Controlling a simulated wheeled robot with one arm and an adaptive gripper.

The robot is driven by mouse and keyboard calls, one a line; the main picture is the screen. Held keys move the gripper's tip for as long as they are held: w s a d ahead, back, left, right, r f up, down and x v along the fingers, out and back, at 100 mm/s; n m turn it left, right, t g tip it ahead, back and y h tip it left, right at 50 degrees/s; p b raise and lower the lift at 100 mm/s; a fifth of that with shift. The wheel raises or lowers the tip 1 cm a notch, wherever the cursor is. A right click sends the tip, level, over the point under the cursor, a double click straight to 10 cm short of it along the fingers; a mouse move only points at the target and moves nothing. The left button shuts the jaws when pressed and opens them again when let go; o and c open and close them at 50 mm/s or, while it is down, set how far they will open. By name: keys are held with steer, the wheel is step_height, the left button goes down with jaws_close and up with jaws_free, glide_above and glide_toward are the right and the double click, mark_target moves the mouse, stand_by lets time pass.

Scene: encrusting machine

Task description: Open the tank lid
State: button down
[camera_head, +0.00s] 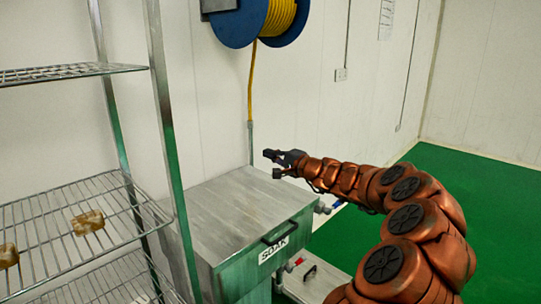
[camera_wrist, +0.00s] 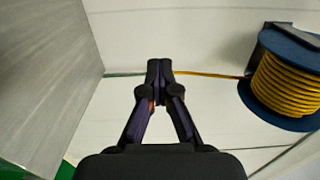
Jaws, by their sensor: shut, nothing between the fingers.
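The tank is a grey metal box labelled SOAK (camera_head: 273,252) at the lower middle of the head view. Its flat lid (camera_head: 225,215) lies closed on top. A dark bar handle (camera_head: 280,234) sits at the lid's front edge, above the label. My gripper (camera_head: 272,162) is above the lid's back right part in the head view, apart from the handle. In the wrist view my gripper (camera_wrist: 160,64) has its fingertips together with nothing between them. A large grey metal surface, probably the lid (camera_wrist: 50,70), fills the left of the wrist view.
A wire shelf rack (camera_head: 75,220) with brown lumps stands left of the tank. A blue reel with yellow hose (camera_head: 262,18) hangs on the wall behind; the reel also shows in the wrist view (camera_wrist: 285,85). Green floor (camera_head: 480,205) is clear at the right.

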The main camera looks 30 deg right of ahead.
steer(key=c, duration=1.9)
jaws_free()
steer(key=o, duration=0.7)
steer(key=v, duration=1.2)
